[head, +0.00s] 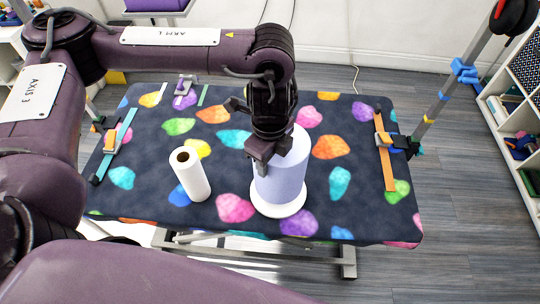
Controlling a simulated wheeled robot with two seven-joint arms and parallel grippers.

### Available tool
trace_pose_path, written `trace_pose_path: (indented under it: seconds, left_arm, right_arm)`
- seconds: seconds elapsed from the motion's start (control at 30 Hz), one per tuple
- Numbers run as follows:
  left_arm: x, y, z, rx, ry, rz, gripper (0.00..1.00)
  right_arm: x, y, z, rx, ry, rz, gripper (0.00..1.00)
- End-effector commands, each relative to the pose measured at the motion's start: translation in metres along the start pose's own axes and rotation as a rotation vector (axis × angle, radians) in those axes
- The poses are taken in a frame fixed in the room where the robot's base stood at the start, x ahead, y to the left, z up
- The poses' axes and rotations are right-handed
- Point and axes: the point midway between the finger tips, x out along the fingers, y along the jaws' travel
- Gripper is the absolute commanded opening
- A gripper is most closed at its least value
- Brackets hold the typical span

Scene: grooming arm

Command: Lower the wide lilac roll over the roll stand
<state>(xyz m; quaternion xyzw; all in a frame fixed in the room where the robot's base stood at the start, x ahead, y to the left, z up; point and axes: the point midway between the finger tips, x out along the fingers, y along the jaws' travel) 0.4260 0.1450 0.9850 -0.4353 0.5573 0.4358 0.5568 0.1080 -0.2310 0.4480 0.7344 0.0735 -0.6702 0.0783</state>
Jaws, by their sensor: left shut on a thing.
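The wide lilac roll (285,182) is upright near the front middle of the table, directly above the white round base of the roll stand (280,212). The base's rim shows around the roll's lower end. The stand's post is hidden, and I cannot tell whether the roll touches the base. My left gripper (261,164) points down at the roll's upper left side and is shut on it; its arm hides part of the roll's top. My right gripper is not in view.
A narrower white roll (190,174) with a brown core stands left of the lilac roll. The dark grooming table (335,215) has colourful patches. An orange strap (384,150) lies at right, a blue strap (117,143) at left. A grey post (440,95) rises at right.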

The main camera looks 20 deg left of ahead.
Motion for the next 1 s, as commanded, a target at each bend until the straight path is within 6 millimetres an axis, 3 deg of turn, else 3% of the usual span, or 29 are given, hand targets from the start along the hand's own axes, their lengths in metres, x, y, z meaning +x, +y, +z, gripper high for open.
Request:
trace_pose_path:
  seconds: [1.0]
  left_arm:
    - [0.030,-0.001,0.000,0.000,0.001,-0.002,0.00]
  right_arm:
    - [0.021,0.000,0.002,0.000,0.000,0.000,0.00]
